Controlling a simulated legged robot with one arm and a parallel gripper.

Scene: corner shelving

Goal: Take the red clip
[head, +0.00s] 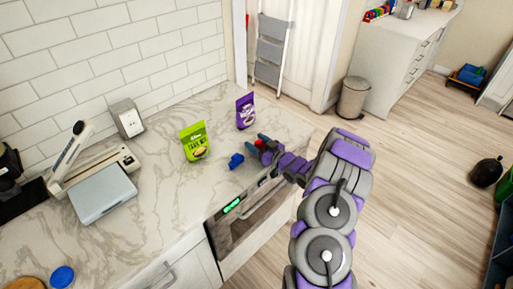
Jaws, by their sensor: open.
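A small red object, probably the red clip (262,137), shows at my gripper's far side on the marble counter; the gripper partly hides it. My gripper (257,148) is open and low over the counter near its front edge, right by the red piece. I cannot tell whether the red piece lies between the fingers or behind them. A blue clip (236,161) lies on the counter just left of my gripper.
A green bag (195,141) and a purple bag (245,111) stand on the marble counter (160,215) behind the clips. A grey hinged device (103,192) sits at left. An oven (245,215) is below the counter edge. The floor at right is mostly clear.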

